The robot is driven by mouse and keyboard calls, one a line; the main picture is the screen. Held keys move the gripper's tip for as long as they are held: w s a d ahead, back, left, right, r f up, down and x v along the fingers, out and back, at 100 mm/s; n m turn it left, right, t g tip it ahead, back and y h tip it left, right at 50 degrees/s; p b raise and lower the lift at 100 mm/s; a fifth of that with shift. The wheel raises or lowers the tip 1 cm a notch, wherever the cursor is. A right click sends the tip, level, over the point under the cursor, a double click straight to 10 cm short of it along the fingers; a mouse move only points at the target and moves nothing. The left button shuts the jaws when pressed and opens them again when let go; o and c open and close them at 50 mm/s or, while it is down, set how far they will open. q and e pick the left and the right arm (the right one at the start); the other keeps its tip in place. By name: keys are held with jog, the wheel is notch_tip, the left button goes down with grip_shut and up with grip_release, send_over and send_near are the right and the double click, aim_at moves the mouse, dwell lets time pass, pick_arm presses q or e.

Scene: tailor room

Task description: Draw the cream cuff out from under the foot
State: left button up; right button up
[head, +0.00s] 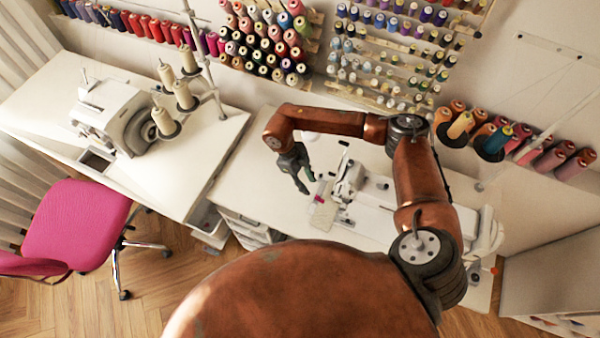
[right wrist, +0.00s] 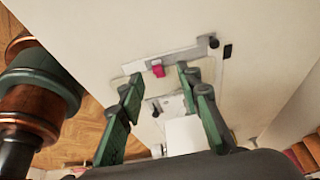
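The cream cuff (head: 322,216) appears as a small pale patch at the left front of the white sewing machine (head: 372,192) in the head view. The foot is too small to make out there. A small pink piece (head: 319,190) sits beside the cuff and also shows in the right wrist view (right wrist: 158,70). My right gripper (head: 303,188) is just left of the machine, pointing down, its fingers apart. In the right wrist view its green fingers (right wrist: 160,80) are spread with the pink piece seen between them; I see nothing gripped. My left gripper is out of view.
A second white machine (head: 112,115) and a stand with cream thread cones (head: 184,95) occupy the left table. Thread racks (head: 265,45) line the back wall. A pink chair (head: 75,225) stands at left. The white tabletop (head: 240,180) left of my right gripper is clear.

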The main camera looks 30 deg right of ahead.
aim_at(316, 196)
jog(key=s+f, duration=0.1)
jog(key=s+d, duration=0.1)
jog(key=s+f, duration=0.1)
jog(key=s, duration=0.1)
jog(key=shift+d+f, duration=0.2)
jog(key=shift+f, duration=0.15)
jog(key=shift+w+d+f, duration=0.15)
jog(key=shift+d+f, duration=0.05)
jog(key=shift+f, duration=0.75)
jog(key=shift+w+f, duration=0.55)
jog(key=shift+f, duration=0.05)
jog(key=shift+s+r, duration=0.25)
jog(key=shift+s, duration=0.25)
jog(key=shift+w+f, duration=0.15)
jog(key=shift+w, duration=0.15)
jog(key=c, duration=0.4)
jog(key=shift+s, duration=0.2)
grip_shut()
jog(key=shift+w, duration=0.1)
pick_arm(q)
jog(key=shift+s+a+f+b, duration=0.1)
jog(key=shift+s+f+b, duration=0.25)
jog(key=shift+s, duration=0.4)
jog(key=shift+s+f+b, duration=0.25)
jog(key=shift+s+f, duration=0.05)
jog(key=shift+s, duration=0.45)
pick_arm(e)
jog(key=shift+w+a, duration=0.75)
jog(key=shift+w, duration=0.05)
